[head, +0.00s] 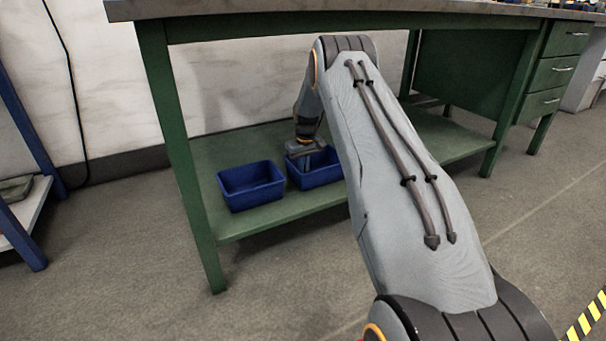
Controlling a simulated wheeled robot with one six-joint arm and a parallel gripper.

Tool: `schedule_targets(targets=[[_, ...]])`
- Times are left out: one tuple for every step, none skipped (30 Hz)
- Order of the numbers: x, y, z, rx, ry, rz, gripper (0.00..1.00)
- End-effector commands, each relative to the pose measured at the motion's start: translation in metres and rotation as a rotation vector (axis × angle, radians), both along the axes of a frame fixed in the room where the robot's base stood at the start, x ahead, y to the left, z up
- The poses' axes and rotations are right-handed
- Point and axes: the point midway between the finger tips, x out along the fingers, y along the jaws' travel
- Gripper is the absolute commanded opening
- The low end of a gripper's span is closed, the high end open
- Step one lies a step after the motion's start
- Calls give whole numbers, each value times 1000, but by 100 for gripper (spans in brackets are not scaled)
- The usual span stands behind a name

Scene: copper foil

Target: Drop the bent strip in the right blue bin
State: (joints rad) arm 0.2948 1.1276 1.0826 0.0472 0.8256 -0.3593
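Two blue bins stand side by side on the green lower shelf of the workbench in the head view. The left blue bin (251,187) shows no contents that I can make out. My gripper (307,165) points down at the right blue bin (318,176), with its lower end at or inside the bin's opening. My arm hides the right end of that bin. The fingers are too small and dark to tell whether they are open or shut. I cannot see the bent strip.
The green shelf (270,219) has bare room in front of the bins. The bench top (240,9) lies above, and a green leg (178,150) stands left of the bins. Drawers (562,70) are at the right. A blue-framed rack (22,215) stands at the far left.

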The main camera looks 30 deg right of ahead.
Motion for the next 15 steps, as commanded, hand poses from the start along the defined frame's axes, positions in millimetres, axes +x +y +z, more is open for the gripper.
schedule_targets(targets=[[-2, 1, -8, 2, 5, 0, 0], [-2, 1, -9, 2, 6, 0, 0], [-3, 1, -11, 2, 6, 0, 0], [-3, 1, -12, 2, 7, 0, 0], [-3, 1, -13, 2, 7, 0, 0], [-3, 1, -13, 2, 8, 0, 0], [-4, 1, -14, 3, 9, 0, 3], [-4, 1, -15, 3, 9, 0, 8], [-4, 1, -15, 3, 10, 0, 15], [-4, 1, -15, 3, 10, 0, 20], [-4, 1, -15, 3, 10, 0, 20], [-4, 1, -15, 3, 10, 0, 20], [-5, 2, -16, 3, 11, 0, 20], [-5, 2, -16, 4, 11, 0, 20], [-5, 2, -16, 4, 12, 0, 20]])
